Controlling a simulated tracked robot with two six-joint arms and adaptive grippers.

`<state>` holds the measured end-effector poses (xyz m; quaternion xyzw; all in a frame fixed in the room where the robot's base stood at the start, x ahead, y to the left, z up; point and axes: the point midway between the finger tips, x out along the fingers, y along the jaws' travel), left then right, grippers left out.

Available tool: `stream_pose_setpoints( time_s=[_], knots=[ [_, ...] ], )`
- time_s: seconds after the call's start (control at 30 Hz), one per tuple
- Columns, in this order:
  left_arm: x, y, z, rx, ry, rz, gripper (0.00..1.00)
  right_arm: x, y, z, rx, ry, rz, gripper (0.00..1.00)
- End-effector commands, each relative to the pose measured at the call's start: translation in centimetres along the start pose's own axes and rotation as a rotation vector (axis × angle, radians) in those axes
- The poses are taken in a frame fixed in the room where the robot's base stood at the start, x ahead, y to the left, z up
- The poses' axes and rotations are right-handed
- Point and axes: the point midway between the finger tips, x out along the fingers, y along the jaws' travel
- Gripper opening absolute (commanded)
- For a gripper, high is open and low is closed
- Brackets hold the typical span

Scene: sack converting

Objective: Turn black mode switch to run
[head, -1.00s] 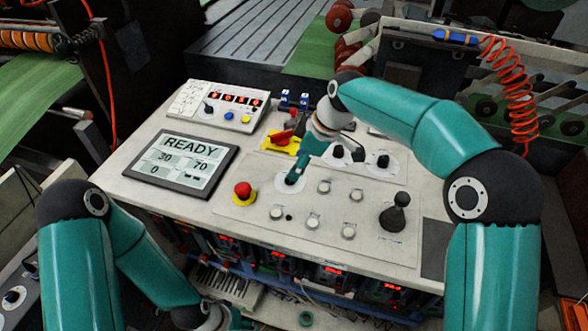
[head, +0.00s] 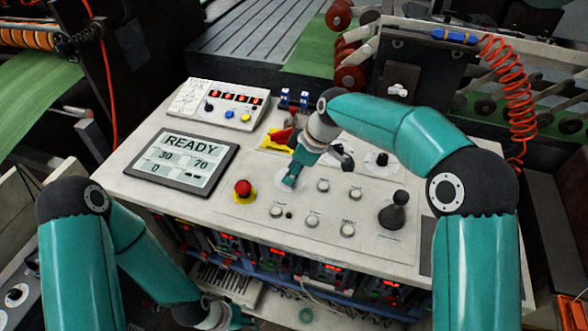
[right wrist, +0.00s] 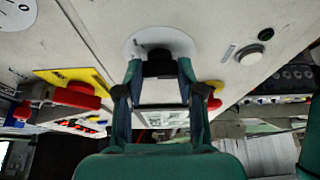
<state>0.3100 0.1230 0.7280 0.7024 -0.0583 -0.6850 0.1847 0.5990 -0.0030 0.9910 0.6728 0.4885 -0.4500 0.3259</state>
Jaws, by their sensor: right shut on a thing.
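The black mode switch (right wrist: 159,63) sits on a pale round plate in the right wrist view. My right gripper (right wrist: 160,72) has its two fingers on either side of the knob and is shut on it. In the head view my right gripper (head: 290,181) comes down over the same pale plate on the panel and hides the knob. I cannot read which position the switch points to. My left gripper (head: 236,318) is low at the bottom edge of the head view, away from the panel top, and its jaws are not clear.
A red mushroom button (head: 243,189) stands left of the right gripper. A red handle on a yellow plate (head: 278,139) is close behind it. A black joystick (head: 397,211) and several push buttons are to the right. The display (head: 181,161) reads READY.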

Motion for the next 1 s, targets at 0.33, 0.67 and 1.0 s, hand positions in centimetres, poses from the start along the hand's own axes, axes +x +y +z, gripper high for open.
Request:
stream_pose_setpoints(
  time_s=[0.33,0.67,1.0],
  knots=[
    [0.5,-0.2,0.0,0.000,0.000,0.000,0.40,0.1,-0.1,-0.1,0.028,-0.001,0.013,0.03],
    [2.3,-0.8,0.0,0.000,0.000,0.000,0.40,0.3,-0.2,-0.1,0.199,0.002,0.087,0.03],
    [4.3,-1.6,0.0,0.000,0.000,0.000,0.40,0.3,-0.5,-0.2,0.466,0.003,0.198,0.03]
  ],
)
